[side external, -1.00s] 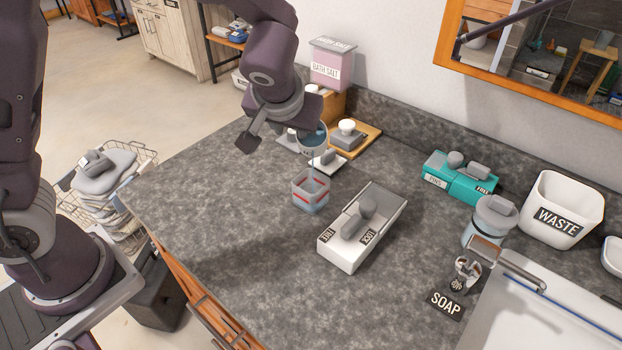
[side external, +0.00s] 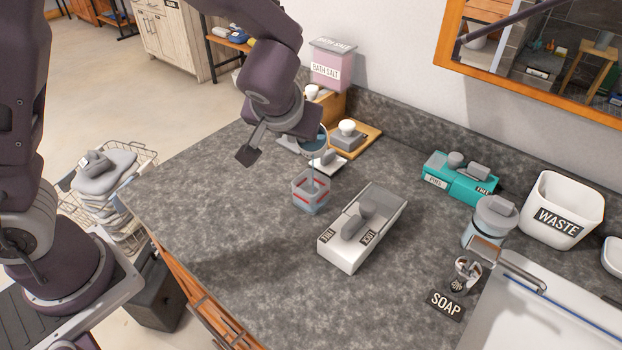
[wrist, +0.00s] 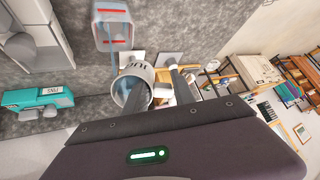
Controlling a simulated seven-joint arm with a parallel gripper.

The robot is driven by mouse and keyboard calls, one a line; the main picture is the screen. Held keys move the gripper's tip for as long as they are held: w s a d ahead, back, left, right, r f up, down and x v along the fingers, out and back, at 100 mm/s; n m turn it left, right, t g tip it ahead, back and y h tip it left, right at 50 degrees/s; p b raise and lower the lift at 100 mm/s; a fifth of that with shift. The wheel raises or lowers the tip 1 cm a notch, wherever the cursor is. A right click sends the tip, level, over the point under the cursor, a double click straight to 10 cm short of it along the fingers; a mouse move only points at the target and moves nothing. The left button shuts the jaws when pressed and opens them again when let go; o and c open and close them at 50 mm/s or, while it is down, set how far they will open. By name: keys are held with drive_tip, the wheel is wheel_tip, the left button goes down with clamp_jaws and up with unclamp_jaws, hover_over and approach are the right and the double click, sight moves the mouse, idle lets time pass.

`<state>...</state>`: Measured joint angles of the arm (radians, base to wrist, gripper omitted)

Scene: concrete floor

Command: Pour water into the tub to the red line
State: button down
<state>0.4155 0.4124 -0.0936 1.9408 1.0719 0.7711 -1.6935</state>
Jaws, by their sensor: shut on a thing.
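The tub (side external: 311,196) is a small clear box with a red line around it, standing on the counter. It also shows in the wrist view (wrist: 113,30), with red marks on its wall. My gripper (wrist: 160,90) is shut on a pale cup (wrist: 136,74) with dark lettering, tilted above the tub. The cup shows in the side view (side external: 318,142) with bluish water at its mouth. A thin stream of water (side external: 312,173) falls from the cup into the tub. The water level against the red line is too small to tell.
A teal box (side external: 450,185) and the waste bin (side external: 560,212) are farther right. The counter's left front is clear.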

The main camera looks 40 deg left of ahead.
drive_tip(key=shift+s+d+f+t+y, duration=0.2)
drive_tip(key=shift+f+t+y, duration=0.1)
drive_tip(key=shift+t, duration=0.2)
idle(1.0)
drive_tip(key=shift+s+t, duration=0.1)
drive_tip(key=shift+t, duration=0.2)
idle(0.6)
drive_tip(key=shift+w+a+r+g+h, duration=0.5)
drive_tip(key=shift+w+r+g, duration=0.15)
drive_tip(key=shift+g, duration=0.35)
drive_tip(key=shift+f, duration=0.25)
drive_tip(key=shift+w+a+f+g+h, duration=0.1)
drive_tip(key=shift+w+a+g+h, duration=0.25)
drive_tip(key=shift+w+g+h, duration=0.25)
drive_tip(key=shift+w+a+f+g+h, duration=0.4)
drive_tip(key=shift+w+a+g+h, duration=0.15)
drive_tip(key=shift+w+g, duration=0.2)
drive_tip(key=shift+w+a+f+g+h, duration=0.4)
drive_tip(key=shift+w+g+h, duration=0.15)
drive_tip(key=shift+g, duration=0.3)
drive_tip(key=shift+w+a+f+g+h, duration=0.4)
drive_tip(key=shift+w+a+g+h, duration=0.1)
drive_tip(key=shift+w+g, duration=0.3)
